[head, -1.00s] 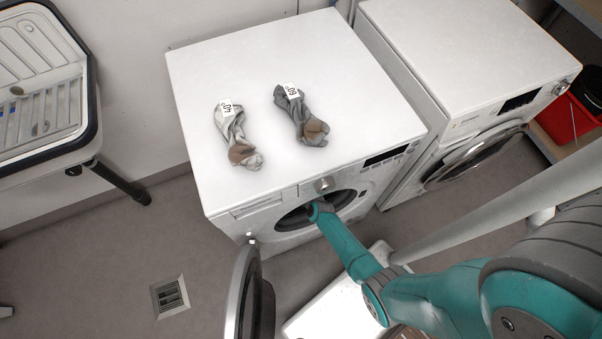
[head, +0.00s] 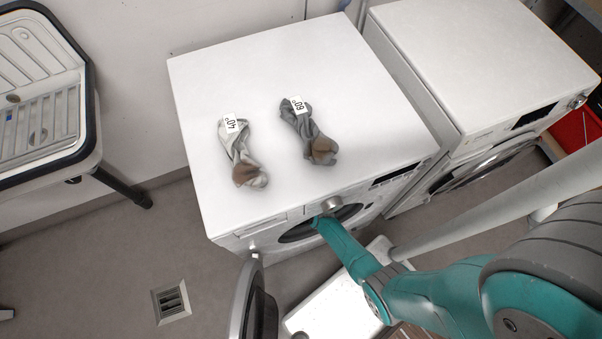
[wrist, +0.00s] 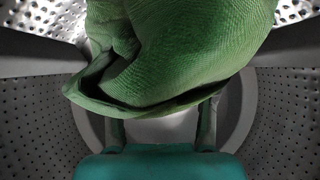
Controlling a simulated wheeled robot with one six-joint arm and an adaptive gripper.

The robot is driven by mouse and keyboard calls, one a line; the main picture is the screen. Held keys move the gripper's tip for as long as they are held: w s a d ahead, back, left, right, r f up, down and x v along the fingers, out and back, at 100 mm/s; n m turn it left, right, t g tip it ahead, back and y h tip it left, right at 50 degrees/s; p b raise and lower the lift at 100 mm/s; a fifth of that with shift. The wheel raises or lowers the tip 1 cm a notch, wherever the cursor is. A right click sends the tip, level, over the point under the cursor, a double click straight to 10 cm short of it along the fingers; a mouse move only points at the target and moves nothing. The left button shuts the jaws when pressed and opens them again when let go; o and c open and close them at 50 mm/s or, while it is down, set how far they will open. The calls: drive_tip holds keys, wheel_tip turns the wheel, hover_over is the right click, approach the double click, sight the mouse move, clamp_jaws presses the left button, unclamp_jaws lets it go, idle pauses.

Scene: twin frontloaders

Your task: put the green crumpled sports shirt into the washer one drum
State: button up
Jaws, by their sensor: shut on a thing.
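The green crumpled shirt (wrist: 175,55) fills the upper middle of the wrist view. My gripper (wrist: 160,108) is shut on its lower edge, with a finger showing on each side below the cloth. The perforated metal drum wall (wrist: 285,110) surrounds the shirt and gripper, so both are inside the drum. In the head view my arm reaches into the front opening of the left washer (head: 300,234), whose round door (head: 246,300) stands open. The shirt and gripper are hidden there.
Two grey, brown-stained socks, tagged 40 (head: 240,155) and 60 (head: 305,130), lie on the left washer's top. A second machine (head: 465,60) with a closed door stands at the right. A floor drain (head: 171,300) lies at the lower left.

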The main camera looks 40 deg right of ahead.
drive_tip(key=o, duration=1.3)
drive_tip(key=shift+s, duration=0.1)
drive_tip(key=shift+v, duration=5.9)
drive_tip(key=shift+r, duration=0.15)
